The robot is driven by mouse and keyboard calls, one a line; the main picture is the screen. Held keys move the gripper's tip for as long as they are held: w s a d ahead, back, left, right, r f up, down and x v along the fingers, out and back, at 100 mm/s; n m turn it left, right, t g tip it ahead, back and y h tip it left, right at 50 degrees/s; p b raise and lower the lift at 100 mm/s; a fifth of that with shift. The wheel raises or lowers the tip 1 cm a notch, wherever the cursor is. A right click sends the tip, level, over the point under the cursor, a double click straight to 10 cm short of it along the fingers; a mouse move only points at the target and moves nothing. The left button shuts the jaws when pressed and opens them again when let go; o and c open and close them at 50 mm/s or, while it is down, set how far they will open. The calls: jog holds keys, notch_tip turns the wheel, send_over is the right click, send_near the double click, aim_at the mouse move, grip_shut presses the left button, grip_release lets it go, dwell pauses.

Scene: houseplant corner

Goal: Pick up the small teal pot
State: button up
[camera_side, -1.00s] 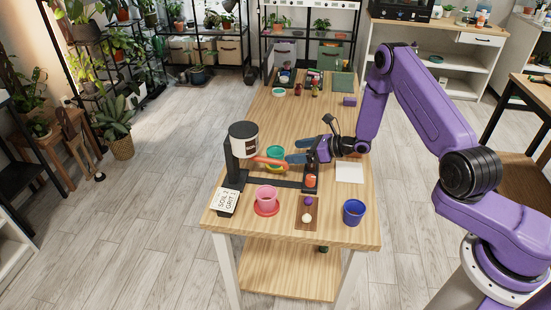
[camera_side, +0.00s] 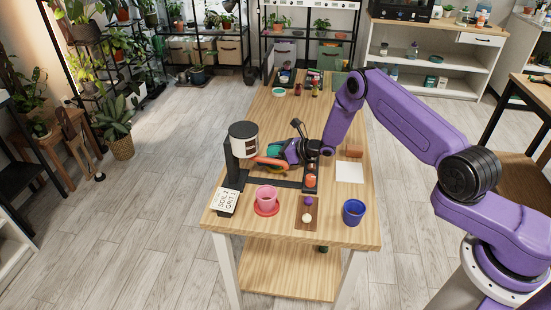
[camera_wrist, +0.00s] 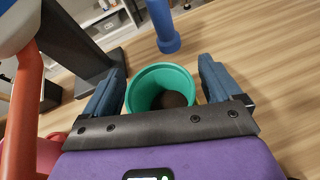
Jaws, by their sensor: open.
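The small teal pot (camera_wrist: 148,78) shows in the wrist view with its round rim toward me and dark soil inside. It lies between the two blue fingers of my gripper (camera_wrist: 162,70), one on each side. The fingers are open; whether either one touches the pot I cannot tell. In the side view the pot (camera_side: 273,150) is mostly hidden behind my gripper (camera_side: 283,152) and the orange spout.
The white container (camera_side: 243,132) on its black stand, with an orange spout (camera_side: 270,162), is close by; the spout also shows at the wrist view's left edge (camera_wrist: 18,120). A pink pot (camera_side: 267,194) and a blue pot (camera_side: 354,210) stand nearer the front.

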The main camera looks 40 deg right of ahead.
jog(key=shift+w, duration=0.1)
jog(key=c, duration=1.1)
jog(key=shift+o, duration=0.2)
jog(key=shift+r, duration=0.1)
